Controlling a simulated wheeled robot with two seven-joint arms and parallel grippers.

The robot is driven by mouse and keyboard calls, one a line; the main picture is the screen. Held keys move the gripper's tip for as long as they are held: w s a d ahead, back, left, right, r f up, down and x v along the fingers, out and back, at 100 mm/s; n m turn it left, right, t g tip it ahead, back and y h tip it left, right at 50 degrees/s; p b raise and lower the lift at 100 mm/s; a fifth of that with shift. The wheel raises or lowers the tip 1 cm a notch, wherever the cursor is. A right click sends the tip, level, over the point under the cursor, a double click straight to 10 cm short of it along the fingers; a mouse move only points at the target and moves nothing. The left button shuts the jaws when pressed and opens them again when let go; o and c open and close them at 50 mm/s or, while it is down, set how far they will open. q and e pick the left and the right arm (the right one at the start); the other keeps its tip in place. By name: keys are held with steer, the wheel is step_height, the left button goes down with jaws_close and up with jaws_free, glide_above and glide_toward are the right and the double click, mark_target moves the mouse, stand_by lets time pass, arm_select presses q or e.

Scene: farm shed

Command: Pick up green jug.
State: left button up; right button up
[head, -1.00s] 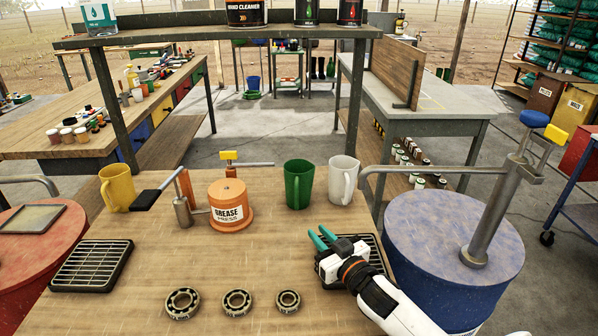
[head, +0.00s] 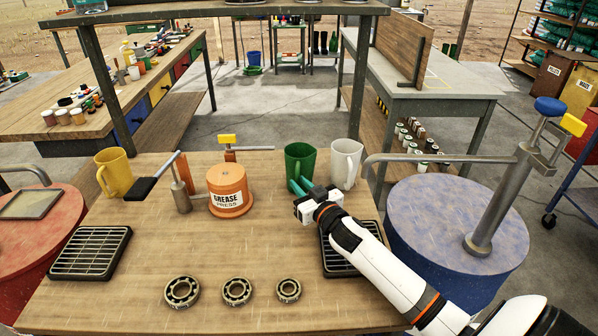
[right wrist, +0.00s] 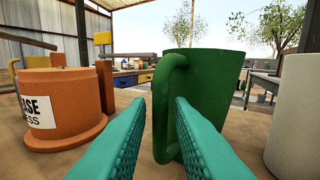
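The green jug (head: 300,158) stands upright at the back right of the wooden table, beside a white jug (head: 346,163). My right gripper (head: 301,187) is in front of the green jug, its teal fingers pointing at it. In the right wrist view, the two fingers (right wrist: 162,100) are apart, and the handle of the green jug (right wrist: 212,75) shows in the gap between their tips. I cannot tell whether the tips have passed to either side of the handle or touch it. The right finger hides part of the jug's lower body. My left gripper is not in view.
An orange grease press (head: 230,190) stands left of the green jug; the white jug is close on its right. A yellow jug (head: 114,173) is farther left. Bearings (head: 237,291) lie at the table's front. A blue drum (head: 440,215) with a metal pipe stands at the right.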

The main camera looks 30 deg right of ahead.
steer(key=shift+w+d, duration=0.1)
steer(key=shift+w, duration=1.1)
steer(key=shift+s, duration=0.1)
jaws_close()
steer(key=shift+r, duration=0.1)
